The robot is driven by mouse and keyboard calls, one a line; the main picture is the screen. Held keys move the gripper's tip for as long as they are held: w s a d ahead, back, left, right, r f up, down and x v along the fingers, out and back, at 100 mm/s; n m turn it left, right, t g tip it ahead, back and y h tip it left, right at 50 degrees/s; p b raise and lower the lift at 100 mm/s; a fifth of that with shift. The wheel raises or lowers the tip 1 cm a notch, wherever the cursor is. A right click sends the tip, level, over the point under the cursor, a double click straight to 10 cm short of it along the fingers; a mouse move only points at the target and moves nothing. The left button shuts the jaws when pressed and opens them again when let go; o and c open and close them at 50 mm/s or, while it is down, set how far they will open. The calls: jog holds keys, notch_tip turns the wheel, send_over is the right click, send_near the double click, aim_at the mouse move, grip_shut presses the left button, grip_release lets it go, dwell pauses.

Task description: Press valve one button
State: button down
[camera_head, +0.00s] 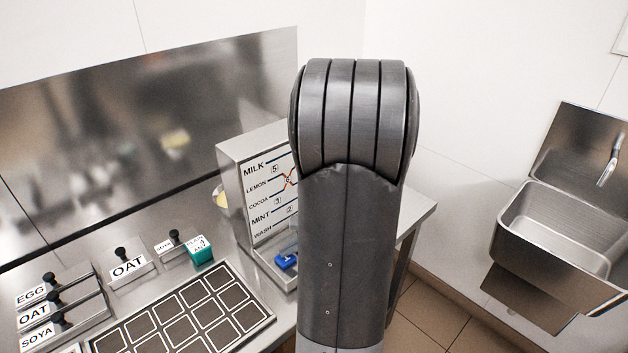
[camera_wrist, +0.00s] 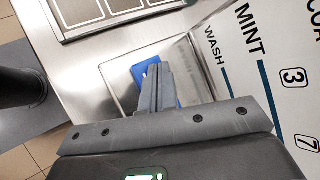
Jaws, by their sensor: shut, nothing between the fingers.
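The dispenser machine (camera_head: 232,170) stands on the steel counter, its white front panel (camera_head: 262,228) labelled MILK, LEMON, COCOA, MINT and WASH with lines and numbers. My arm covers the panel's right part in the head view. In the wrist view the panel (camera_wrist: 262,75) shows WASH, MINT, 3 and 7. No button marked valve one can be made out. A blue object (camera_head: 286,262) lies in the machine's low tray; in the wrist view it (camera_wrist: 145,66) is partly behind my fingers. My gripper (camera_wrist: 158,72) is shut and empty, beside the panel and over the tray; whether it touches anything is unclear.
A black mat with outlined squares (camera_head: 180,318) lies left of the machine. Label stands OAT (camera_head: 128,267), SOYA, EGG and a teal box (camera_head: 201,250) stand behind and left of it. A steel sink (camera_head: 560,235) hangs on the right wall. Floor shows between counter and sink.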

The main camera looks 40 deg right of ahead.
aim_at(289, 258)
jog(key=shift+f, duration=0.35)
jog(key=shift+r, duration=1)
notch_tip(289, 258, up, 6)
dwell(0.6)
jog(key=shift+a, duration=0.1)
dwell(0.3)
